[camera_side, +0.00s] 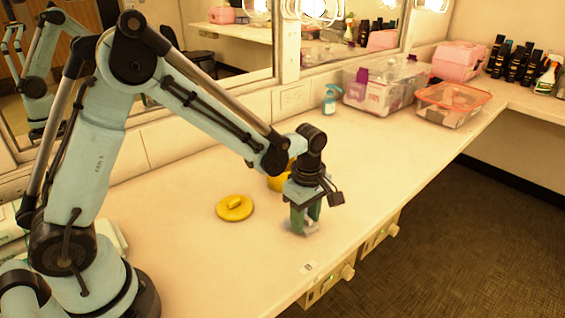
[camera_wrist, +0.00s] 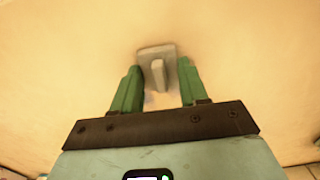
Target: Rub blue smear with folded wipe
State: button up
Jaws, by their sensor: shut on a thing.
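My gripper (camera_side: 305,229) points down at the pale counter, its green fingers low over the surface. In the wrist view, the fingers of my gripper (camera_wrist: 159,95) stand on either side of a pale grey folded wipe (camera_wrist: 157,66) with a raised ridge. My gripper is shut on it. In the side view, a whitish part of the wipe (camera_side: 313,227) shows at the fingertips, at or close to the counter. I cannot make out a clear blue smear in either view; the area under the wipe and fingers is hidden.
A round yellow lid (camera_side: 235,208) lies left of my gripper, and a yellow container (camera_side: 278,182) stands partly hidden behind it. The counter's front edge is close.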

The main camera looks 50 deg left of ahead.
aim_at(319, 223)
jog(key=shift+a, duration=4.25)
jog(key=shift+w, duration=0.75)
jog(key=shift+d, duration=4.85)
jog(key=shift+w+d, duration=0.2)
jog(key=shift+w, duration=0.05)
jog(key=shift+w+a, duration=0.1)
jog(key=shift+w, duration=0.6)
jog(key=shift+s+a, duration=0.1)
jog(key=shift+a, duration=4.9)
notch_tip(319, 223, up, 8)
